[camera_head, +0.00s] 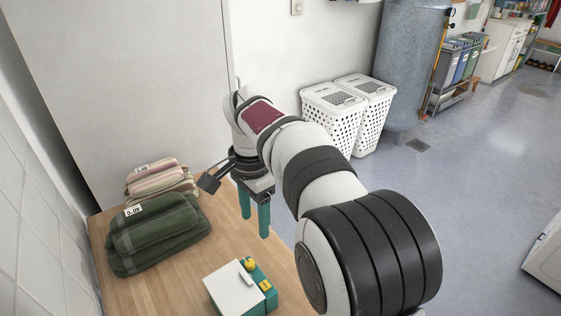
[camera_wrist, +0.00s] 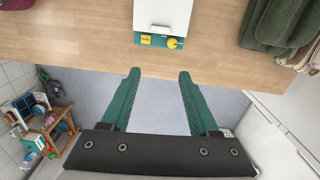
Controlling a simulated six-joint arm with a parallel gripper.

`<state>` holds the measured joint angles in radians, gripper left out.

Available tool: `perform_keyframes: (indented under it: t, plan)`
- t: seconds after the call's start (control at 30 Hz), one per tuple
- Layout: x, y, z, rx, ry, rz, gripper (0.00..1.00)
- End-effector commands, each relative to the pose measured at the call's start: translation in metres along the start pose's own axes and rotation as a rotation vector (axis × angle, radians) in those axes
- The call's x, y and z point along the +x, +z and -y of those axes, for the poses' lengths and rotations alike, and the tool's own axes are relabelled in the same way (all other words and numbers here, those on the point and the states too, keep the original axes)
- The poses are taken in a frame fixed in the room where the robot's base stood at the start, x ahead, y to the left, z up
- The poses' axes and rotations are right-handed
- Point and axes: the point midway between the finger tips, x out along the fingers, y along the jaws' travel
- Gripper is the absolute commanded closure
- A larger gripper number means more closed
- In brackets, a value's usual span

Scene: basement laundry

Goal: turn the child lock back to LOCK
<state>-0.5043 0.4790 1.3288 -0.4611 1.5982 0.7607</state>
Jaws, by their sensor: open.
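A box with a white top (camera_head: 228,288) and a teal front sits near the wooden table's edge; it also shows at the top of the wrist view (camera_wrist: 163,14). On its teal front are a round yellow knob (camera_wrist: 172,43) and a yellow label (camera_wrist: 145,39). The knob shows in the head view (camera_head: 250,264) too. The knob's setting and the label's words are too small to read. My gripper (camera_wrist: 159,72) has its teal fingers spread and empty, apart from the box. In the head view my gripper (camera_head: 255,226) points down just beyond the table's edge.
A folded green towel (camera_head: 160,236) and a striped towel (camera_head: 160,180), both tagged, lie on the wooden table (camera_head: 175,292). Tiled and plain walls stand close by. Two white laundry baskets (camera_head: 338,113) stand on the floor. Open floor lies to the right.

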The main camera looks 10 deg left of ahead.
Motion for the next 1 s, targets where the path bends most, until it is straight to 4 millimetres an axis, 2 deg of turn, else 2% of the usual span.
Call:
perform_keyframes:
  t: [0.03,0.13,0.27,0.5,0.7,0.83,1.0]
  plan:
    - [0.007,0.005,0.015,0.009,0.002,-0.007,0.39]
    - [0.015,0.009,0.029,0.028,0.002,-0.014,0.39]
    - [0.039,0.009,0.028,0.03,0.004,-0.014,0.39]
    - [0.112,0.007,0.028,0.029,0.003,-0.014,0.39]
    - [0.153,0.007,0.028,0.031,0.0,-0.013,0.39]
    - [0.165,0.006,0.029,0.03,-0.002,-0.015,0.39]
    - [0.169,0.006,0.029,0.03,-0.004,-0.015,0.39]
